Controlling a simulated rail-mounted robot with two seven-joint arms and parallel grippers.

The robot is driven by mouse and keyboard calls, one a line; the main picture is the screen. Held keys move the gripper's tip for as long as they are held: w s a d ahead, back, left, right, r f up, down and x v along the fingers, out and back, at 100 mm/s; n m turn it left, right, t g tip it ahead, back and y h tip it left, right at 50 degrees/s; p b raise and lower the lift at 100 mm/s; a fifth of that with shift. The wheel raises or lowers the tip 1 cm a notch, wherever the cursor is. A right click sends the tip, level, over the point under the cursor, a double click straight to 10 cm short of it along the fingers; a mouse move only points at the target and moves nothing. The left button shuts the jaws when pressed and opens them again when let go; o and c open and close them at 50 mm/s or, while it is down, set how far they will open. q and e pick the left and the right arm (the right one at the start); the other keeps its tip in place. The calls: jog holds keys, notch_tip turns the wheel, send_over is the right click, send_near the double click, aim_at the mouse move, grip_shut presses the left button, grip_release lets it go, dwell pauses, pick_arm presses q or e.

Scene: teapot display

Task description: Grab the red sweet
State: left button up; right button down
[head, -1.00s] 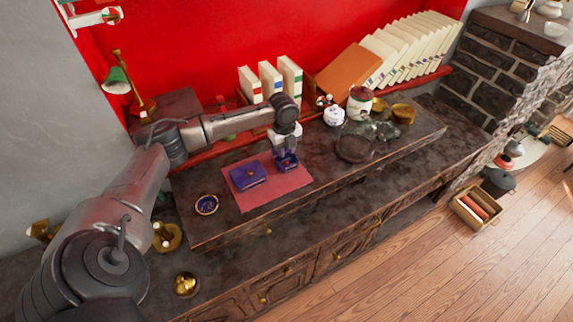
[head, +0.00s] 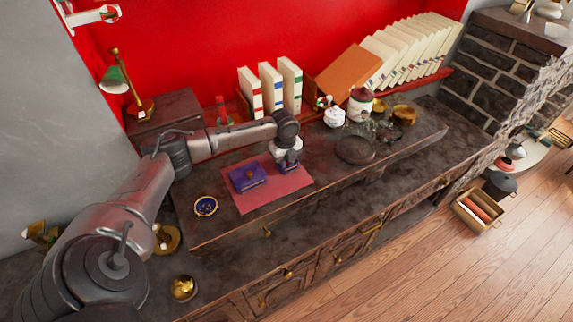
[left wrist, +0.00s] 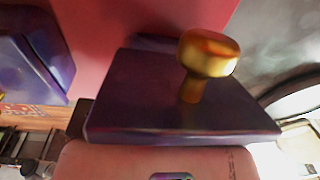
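I cannot make out a red sweet in either view. A purple box (head: 247,178) lies on the red mat (head: 250,203). My left gripper (head: 288,164) points down over a smaller purple piece (head: 291,169) at the mat's upper right. In the left wrist view, a flat purple piece with a gold knob (left wrist: 209,55) is close to the camera, and part of another purple box (left wrist: 35,55) shows at upper left. The fingertips are hidden, so their opening and any grip are unclear. My right gripper is in neither view.
A blue and gold dish (head: 206,205) is left of the mat. A red-lidded jar (head: 360,102), a white pot (head: 334,117) and a dark round plate (head: 355,149) stand to the right. Upright books (head: 271,89) line the back. The counter's front strip is mostly clear.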

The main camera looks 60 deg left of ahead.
pick_arm(q)
grip_shut()
jog(key=shift+r, duration=0.15)
dwell(0.4)
